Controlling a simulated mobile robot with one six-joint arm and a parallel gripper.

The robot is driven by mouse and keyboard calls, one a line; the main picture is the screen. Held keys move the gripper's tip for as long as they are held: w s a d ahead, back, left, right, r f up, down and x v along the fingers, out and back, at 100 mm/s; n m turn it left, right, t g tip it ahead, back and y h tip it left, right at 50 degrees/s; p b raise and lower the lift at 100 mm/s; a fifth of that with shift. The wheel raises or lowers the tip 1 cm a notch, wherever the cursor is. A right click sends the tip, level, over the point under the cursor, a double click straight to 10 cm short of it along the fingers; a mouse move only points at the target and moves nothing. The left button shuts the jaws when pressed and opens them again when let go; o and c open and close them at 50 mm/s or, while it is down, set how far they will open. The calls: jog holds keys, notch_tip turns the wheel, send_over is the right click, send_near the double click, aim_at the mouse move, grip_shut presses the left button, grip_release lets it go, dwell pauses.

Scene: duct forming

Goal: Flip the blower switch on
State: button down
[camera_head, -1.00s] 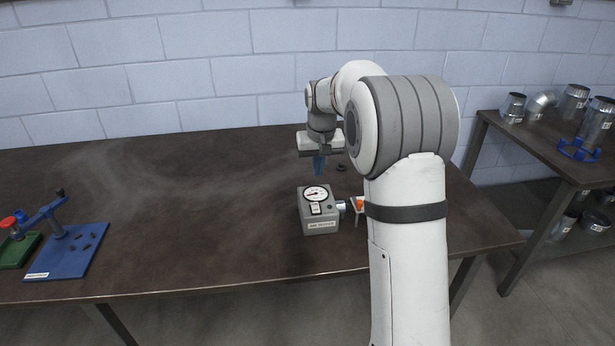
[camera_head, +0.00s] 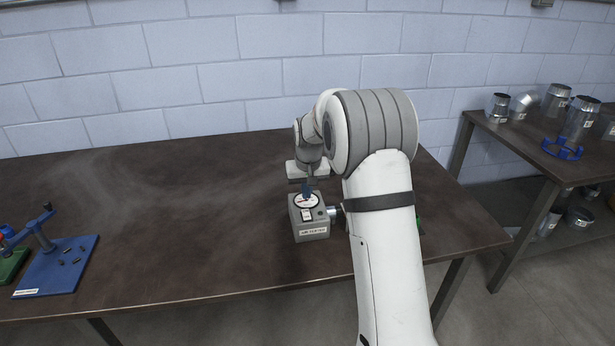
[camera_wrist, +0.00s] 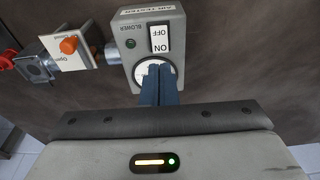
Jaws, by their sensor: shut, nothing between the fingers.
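The grey air tester box (camera_head: 311,234) stands on the table, left of my forearm. Its white blower switch (camera_head: 303,216) is a rocker on the top face, marked OFF and ON in the wrist view (camera_wrist: 161,38). A small green lamp (camera_wrist: 131,43) beside it looks dark. A round dial (camera_head: 298,201) lies behind the switch and is partly hidden by my fingers. My gripper (camera_head: 307,194) is shut and empty, with its blue fingers pointing down over the dial. In the wrist view the fingertips are close to the ON end; I cannot tell whether they touch.
A pipe with an orange knob (camera_wrist: 68,46) and an "Open" plate joins the tester's side. A blue stand (camera_head: 60,265) is at the table's left. A second table (camera_head: 512,150) at right holds metal duct pieces and a blue ring holder (camera_head: 562,149). The table's middle is clear.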

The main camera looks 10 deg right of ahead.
aim_at(305, 211)
jog(key=f, duration=0.2)
jog(key=f+p, duration=0.1)
jog(key=f, duration=0.1)
jog(key=w+f, duration=0.1)
jog(key=f, duration=0.1)
jog(key=shift+a, duration=0.1)
